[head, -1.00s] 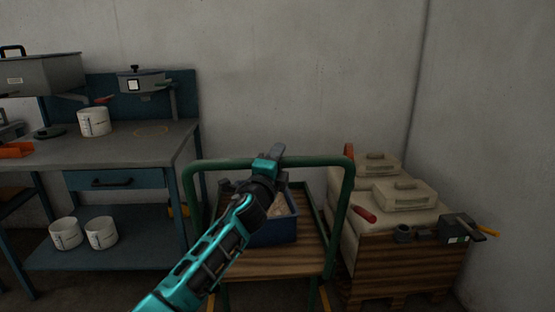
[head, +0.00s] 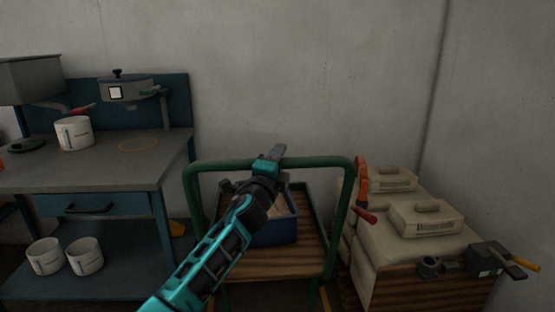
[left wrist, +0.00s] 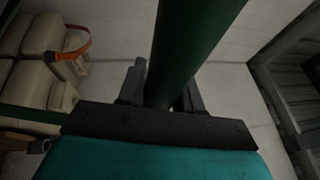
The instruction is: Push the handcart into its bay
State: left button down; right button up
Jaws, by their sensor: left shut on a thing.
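The handcart (head: 262,262) has a wooden deck and a green tube handle (head: 225,165). It stands between the workbench and the loaded pallet, facing the back wall. A blue bin (head: 278,232) with pale contents sits on its deck. My left gripper (head: 276,153) is shut on the top bar of the handle. In the left wrist view the green bar (left wrist: 185,50) passes between the two fingers. My left arm hides part of the deck and bin. My right gripper is not in view.
A workbench (head: 90,172) with white pots (head: 75,133) stands close on the left. On the right are a pallet load of pale sacks (head: 395,240), pale cases (head: 425,218), an orange strap (head: 362,185) and a grey tool (head: 490,258). The wall (head: 300,80) stands behind the cart.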

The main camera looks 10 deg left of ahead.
pick_arm(q)
jog(key=shift+w+a+r, duration=0.1)
jog(key=shift+a+r, duration=0.05)
jog(key=shift+r, duration=0.1)
jog(key=c, duration=1.2)
grip_release()
jog(key=o, duration=0.4)
jog(key=shift+w+f, duration=0.1)
jog(key=shift+f, duration=0.05)
jog(key=shift+c, duration=0.2)
jog(key=shift+f, duration=0.1)
jog(key=d+p+v, duration=0.1)
jog(key=p+v, duration=0.1)
jog(key=v, duration=1)
jog(key=shift+s+a, duration=0.4)
jog(key=shift+s, duration=0.05)
